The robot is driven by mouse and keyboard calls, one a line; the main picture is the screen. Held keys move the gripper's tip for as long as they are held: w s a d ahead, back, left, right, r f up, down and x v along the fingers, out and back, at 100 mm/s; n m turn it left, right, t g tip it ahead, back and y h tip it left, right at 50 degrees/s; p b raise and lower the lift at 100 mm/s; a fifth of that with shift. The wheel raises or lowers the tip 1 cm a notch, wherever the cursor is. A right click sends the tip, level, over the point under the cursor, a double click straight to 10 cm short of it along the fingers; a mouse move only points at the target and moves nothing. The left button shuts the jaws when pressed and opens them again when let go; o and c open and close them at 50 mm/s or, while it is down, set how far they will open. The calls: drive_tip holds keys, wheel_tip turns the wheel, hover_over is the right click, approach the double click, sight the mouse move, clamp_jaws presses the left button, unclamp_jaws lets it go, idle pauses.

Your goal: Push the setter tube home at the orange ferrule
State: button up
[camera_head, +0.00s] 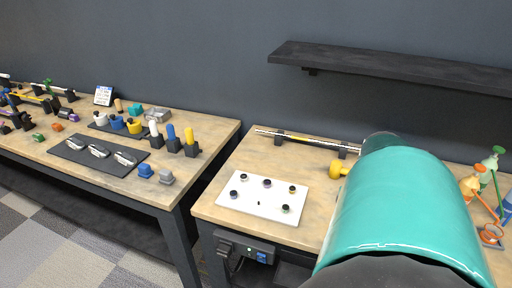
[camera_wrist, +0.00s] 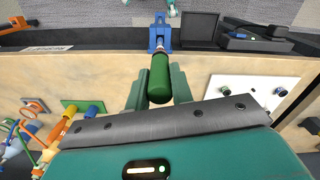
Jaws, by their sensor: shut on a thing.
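My gripper (camera_wrist: 158,92) has green fingers. They are shut on a dark green cylinder (camera_wrist: 160,78), which looks like the setter tube. Its far end points at a blue clamp (camera_wrist: 160,34) at the bench edge in the wrist view. A short pale, metallic piece shows between the tube and the clamp. No orange ferrule can be made out there; the tube or the clamp may hide it. In the head view my teal arm covers the gripper and the tube. A shaft (camera_head: 300,139) lies in dark cradles at the back of the bench.
A white board (camera_head: 262,196) with several dark-topped pegs lies left of my arm. Coloured stands, one orange (camera_head: 470,184) and one green (camera_head: 494,160), are at the right. A dark shelf (camera_head: 390,68) hangs above. A second bench (camera_head: 200,130) at left holds trays and tools.

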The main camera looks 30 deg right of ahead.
drive_tip(key=shift+f, duration=0.4)
drive_tip(key=o, duration=1)
drive_tip(key=shift+r, duration=0.15)
